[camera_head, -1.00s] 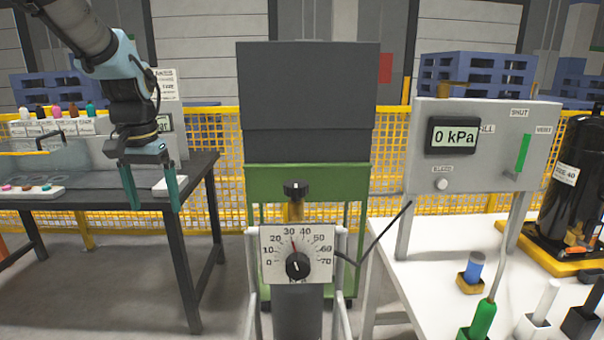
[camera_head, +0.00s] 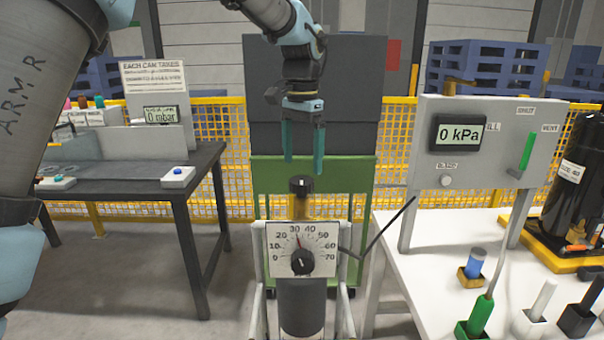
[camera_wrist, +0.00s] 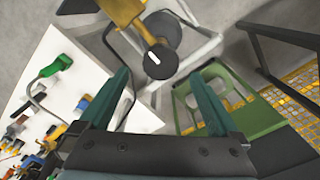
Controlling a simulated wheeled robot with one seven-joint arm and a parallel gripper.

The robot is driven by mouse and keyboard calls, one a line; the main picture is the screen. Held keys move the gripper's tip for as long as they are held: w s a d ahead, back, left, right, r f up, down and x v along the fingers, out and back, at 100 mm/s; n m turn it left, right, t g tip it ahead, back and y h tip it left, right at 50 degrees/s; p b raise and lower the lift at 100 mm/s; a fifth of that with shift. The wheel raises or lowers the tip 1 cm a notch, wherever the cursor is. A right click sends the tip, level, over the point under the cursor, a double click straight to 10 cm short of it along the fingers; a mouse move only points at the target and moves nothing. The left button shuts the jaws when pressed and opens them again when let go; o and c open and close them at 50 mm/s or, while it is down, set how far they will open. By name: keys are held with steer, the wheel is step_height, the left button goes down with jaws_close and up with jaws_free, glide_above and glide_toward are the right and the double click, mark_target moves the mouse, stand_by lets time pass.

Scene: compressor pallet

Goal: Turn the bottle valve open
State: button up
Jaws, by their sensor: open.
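The bottle valve is a black knob (camera_head: 301,186) on a brass neck above the dark grey bottle (camera_head: 301,305). It also shows in the wrist view as a dark round knob (camera_wrist: 154,60) with a white mark. A dial plate (camera_head: 302,249) marked 0 to 70 stands in front of the bottle, with its black knob pointing near 30. My gripper (camera_head: 304,170) is open and empty, pointing down just above the valve knob in the head view. In the wrist view its two teal fingers (camera_wrist: 165,90) are spread, with the knob beyond their tips. I see no contact.
A grey panel (camera_head: 412,170) reading 0 kPa stands on the white table (camera_head: 405,285) at right, with a green hose tool (camera_head: 478,318). A green cart (camera_head: 345,175) stands behind the bottle. A dark table (camera_head: 205,165) is at left.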

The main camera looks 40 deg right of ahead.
mark_target(301, 180)
steer(key=shift+f+p, duration=0.4)
steer(key=shift+f, duration=2.05)
steer(key=c, duration=1.4)
steer(key=shift+o, duration=0.2)
